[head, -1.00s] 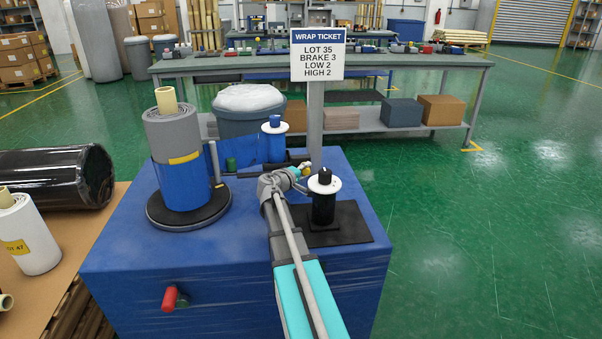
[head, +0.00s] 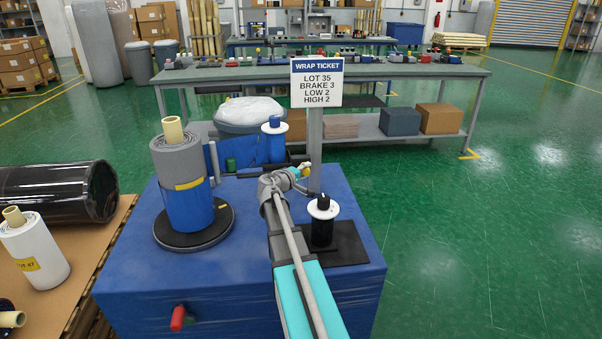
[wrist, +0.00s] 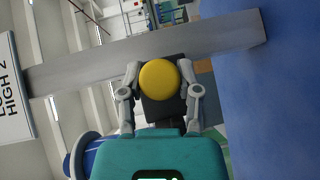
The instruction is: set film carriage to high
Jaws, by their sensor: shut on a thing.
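A round yellow knob (wrist: 159,79) on a dark block (wrist: 162,110), which looks like the film carriage, fills the middle of the wrist view. My gripper (wrist: 160,72) is shut on the knob, one finger on each side. The knob shows only as a small yellow spot (head: 306,166) in the head view, at the front of the grey post (head: 315,140). The post passes behind the block in the wrist view. The WRAP TICKET sign (head: 316,82) on the post reads HIGH 2. I cannot make out scale marks on the post.
A grey and blue wrapped roll (head: 185,175) stands on a black turntable to the left. A black spool (head: 322,230) stands close right of my arm, and a blue spool (head: 275,145) behind. A red knob (head: 178,318) is at the blue base's front.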

